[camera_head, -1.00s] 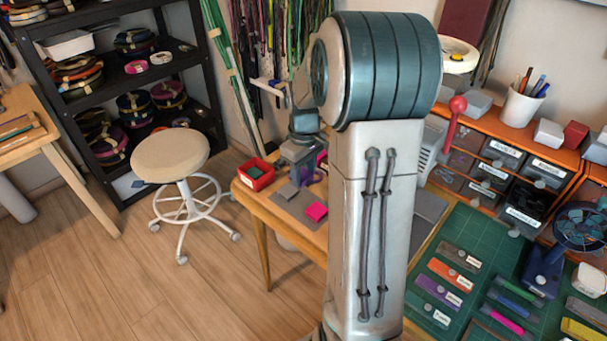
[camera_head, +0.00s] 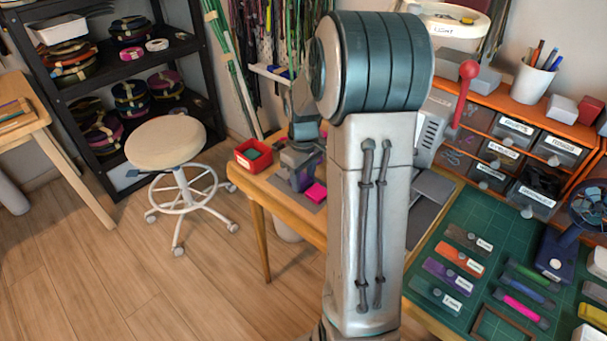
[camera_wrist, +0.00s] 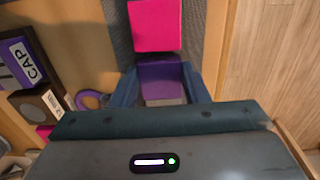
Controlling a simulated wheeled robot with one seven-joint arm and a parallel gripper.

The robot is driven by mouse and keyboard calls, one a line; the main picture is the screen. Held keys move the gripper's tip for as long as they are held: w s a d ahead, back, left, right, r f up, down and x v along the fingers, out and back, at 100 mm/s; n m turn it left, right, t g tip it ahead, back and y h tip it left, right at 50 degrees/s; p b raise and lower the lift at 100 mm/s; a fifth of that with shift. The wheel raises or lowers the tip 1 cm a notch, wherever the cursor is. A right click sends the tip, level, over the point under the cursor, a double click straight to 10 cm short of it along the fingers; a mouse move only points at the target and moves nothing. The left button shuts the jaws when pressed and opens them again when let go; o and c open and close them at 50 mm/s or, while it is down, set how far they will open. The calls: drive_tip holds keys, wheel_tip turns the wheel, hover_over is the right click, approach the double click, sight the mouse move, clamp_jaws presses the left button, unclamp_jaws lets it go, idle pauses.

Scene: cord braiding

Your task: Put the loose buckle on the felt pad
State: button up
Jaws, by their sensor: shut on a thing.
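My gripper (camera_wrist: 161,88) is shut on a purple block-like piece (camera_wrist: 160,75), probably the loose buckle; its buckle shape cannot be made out. The purple piece also shows in the head view (camera_head: 303,181), low over the small wooden table. A dark grey textured mat (camera_wrist: 118,30), probably the felt pad, lies below the gripper. A bright pink block (camera_wrist: 155,25) lies on this mat, just beyond the held piece. It also shows in the head view (camera_head: 316,193). I cannot tell whether the purple piece touches the mat. My arm hides part of the table.
A red tray (camera_head: 241,160) stands at the table's left corner. A purple box labelled CAP (camera_wrist: 22,62), a dark labelled box (camera_wrist: 38,105) and a purple ring (camera_wrist: 90,99) lie left of the gripper. A stool (camera_head: 165,143) stands left of the table.

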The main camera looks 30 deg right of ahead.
drive_tip(key=shift+f, duration=0.3)
idle(0.4)
drive_tip(key=o, duration=0.9)
wheel_tip(320, 180, up, 14)
drive_tip(key=p, duration=0.2)
drive_tip(key=s+a+r+m+t+p, duration=0.1)
drive_tip(key=s+a+r+m+p, duration=0.1)
drive_tip(key=s+a+r+p, duration=0.2)
drive_tip(key=s+a+r+m+t+p, duration=0.1)
drive_tip(key=s+a+r+p, duration=0.4)
drive_tip(key=s+a, duration=0.5)
drive_tip(key=s+m+p, duration=0.1)
drive_tip(key=s, duration=0.3)
drive_tip(key=shift+t, duration=0.4)
